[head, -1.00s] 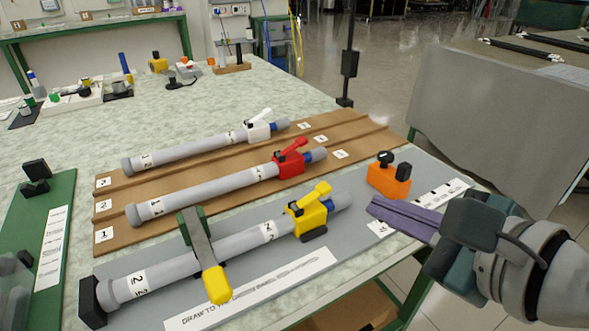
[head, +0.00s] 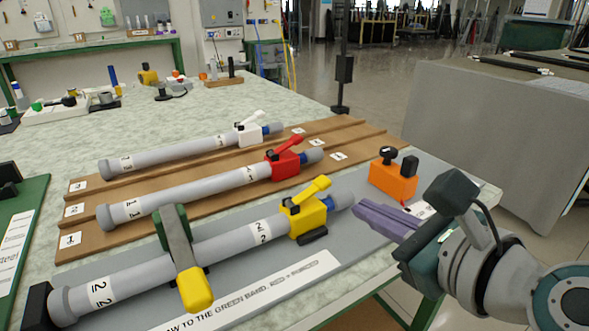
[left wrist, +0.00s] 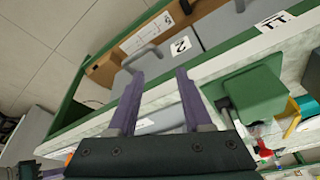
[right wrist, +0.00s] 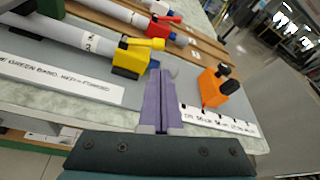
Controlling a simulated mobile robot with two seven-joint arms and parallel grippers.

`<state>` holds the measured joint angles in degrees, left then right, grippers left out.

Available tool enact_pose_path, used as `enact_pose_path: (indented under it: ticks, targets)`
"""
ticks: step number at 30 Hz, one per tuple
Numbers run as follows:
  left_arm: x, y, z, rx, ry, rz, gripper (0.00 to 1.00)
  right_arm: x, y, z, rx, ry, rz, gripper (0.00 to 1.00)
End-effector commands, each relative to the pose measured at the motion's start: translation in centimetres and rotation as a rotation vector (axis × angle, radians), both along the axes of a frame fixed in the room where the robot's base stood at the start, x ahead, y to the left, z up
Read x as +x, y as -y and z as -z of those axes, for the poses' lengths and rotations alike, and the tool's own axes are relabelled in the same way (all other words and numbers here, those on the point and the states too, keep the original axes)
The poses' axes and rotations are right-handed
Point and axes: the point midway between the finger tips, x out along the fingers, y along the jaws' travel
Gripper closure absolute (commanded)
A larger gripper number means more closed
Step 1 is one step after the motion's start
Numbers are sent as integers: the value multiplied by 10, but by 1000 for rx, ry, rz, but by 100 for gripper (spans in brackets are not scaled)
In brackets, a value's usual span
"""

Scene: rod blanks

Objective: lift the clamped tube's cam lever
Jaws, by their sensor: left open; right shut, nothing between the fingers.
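The clamped tube (head: 150,272) is the grey front one, lying on a grey board under a toggle clamp (head: 179,250) with a yellow tip. Its yellow cam collar (head: 303,218) carries a yellow cam lever (head: 318,187) that slants up to the right; the lever also shows in the right wrist view (right wrist: 146,43). My right gripper (head: 358,208) is shut and empty, its purple fingers just right of the tube's end; they also show in the right wrist view (right wrist: 160,74). My left gripper (left wrist: 158,76) is open and empty in the left wrist view, over drawers and a green-edged bench.
Two more tubes with red (head: 285,165) and white (head: 248,134) collars lie on a brown rack (head: 80,242) behind. An orange block (head: 392,180) with black knobs stands behind my right fingers. A printed strip (head: 255,293) lies in front of the clamped tube.

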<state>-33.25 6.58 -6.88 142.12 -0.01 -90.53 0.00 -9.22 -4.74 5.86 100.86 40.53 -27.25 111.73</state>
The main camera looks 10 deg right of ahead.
Motion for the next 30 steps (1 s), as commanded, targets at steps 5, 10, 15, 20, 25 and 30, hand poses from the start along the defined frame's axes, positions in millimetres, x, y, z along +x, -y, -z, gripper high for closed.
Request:
enact_pose_path:
  ticks: [5, 10, 15, 20, 25, 30]
  targets:
    - [0, 0, 15, -1, 0, -1, 50, 32, -7, 13, -1, 3, -1, 100]
    - [0, 0, 27, -1, 0, -1, 50, 58, -14, 22, 0, 2, -1, 100]
    - [0, 0, 32, 0, 0, 0, 50, 72, -17, 26, -2, 1, -1, 100]
    - [0, -1, 33, 4, 0, 3, 50, 76, -18, 26, -1, 0, 0, 100]
    - [0, -2, 32, 8, 0, 6, 50, 76, -18, 25, -1, 0, 0, 100]
    - [0, -2, 32, 10, -1, 6, 50, 75, -16, 25, -6, 1, 0, 100]
